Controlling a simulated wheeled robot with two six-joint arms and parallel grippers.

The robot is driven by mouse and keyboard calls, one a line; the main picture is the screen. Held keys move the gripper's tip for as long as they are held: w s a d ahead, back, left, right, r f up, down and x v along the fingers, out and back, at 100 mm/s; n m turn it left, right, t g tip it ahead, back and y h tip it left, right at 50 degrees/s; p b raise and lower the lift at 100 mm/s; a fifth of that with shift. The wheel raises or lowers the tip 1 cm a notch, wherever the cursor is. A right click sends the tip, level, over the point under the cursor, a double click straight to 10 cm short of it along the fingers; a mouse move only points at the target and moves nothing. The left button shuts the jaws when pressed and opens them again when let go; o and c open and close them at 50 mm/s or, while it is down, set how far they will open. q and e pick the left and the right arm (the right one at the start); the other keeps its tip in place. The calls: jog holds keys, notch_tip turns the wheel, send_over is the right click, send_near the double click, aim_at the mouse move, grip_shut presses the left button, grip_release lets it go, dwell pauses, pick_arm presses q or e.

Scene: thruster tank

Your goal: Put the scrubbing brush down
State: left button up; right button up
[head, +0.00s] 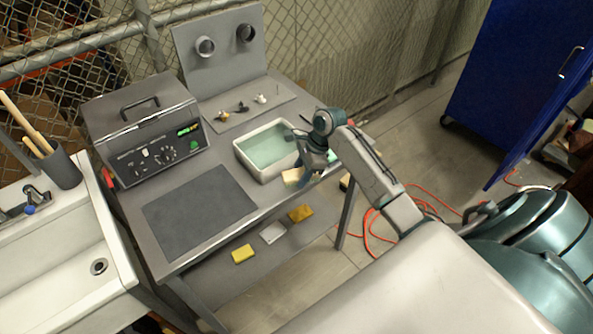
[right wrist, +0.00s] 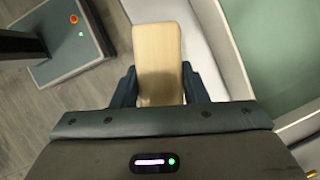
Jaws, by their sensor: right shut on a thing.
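The scrubbing brush (right wrist: 158,55) shows in the right wrist view as a pale wooden block between the two fingers of my right gripper (right wrist: 158,88). The gripper is shut on it. Its bristles are not visible. In the head view the right gripper (head: 308,172) is at the near right corner of the white tank, with the pale brush (head: 291,177) beside the tank wall. I cannot tell whether the brush touches the bench. My left gripper is not in view.
The white tank (head: 243,158) holds greenish liquid. A bare dark mat (head: 200,212) lies left of it, before a grey control box (head: 145,130). Small parts lie on a plate (head: 275,94) behind. Yellow (head: 243,253), grey (head: 273,232) and brown (head: 300,213) pads lie lower down.

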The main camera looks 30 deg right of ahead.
aim_at(298, 172)
jog(key=w, duration=0.3)
jog(key=shift+d+f, duration=0.1)
jog(key=shift+d, duration=0.15)
notch_tip(298, 172, down, 3)
jog(key=shift+r+p, duration=0.15)
jog(key=shift+p, duration=0.8)
jog(key=shift+f, duration=0.45)
jog(key=shift+f, duration=0.1)
jog(key=o, duration=0.7)
jog(key=shift+d+r, duration=0.2)
jog(key=shift+r, duration=0.25)
jog(key=b+v, duration=0.3)
jog(key=v, duration=0.8)
jog(key=shift+r, duration=0.2)
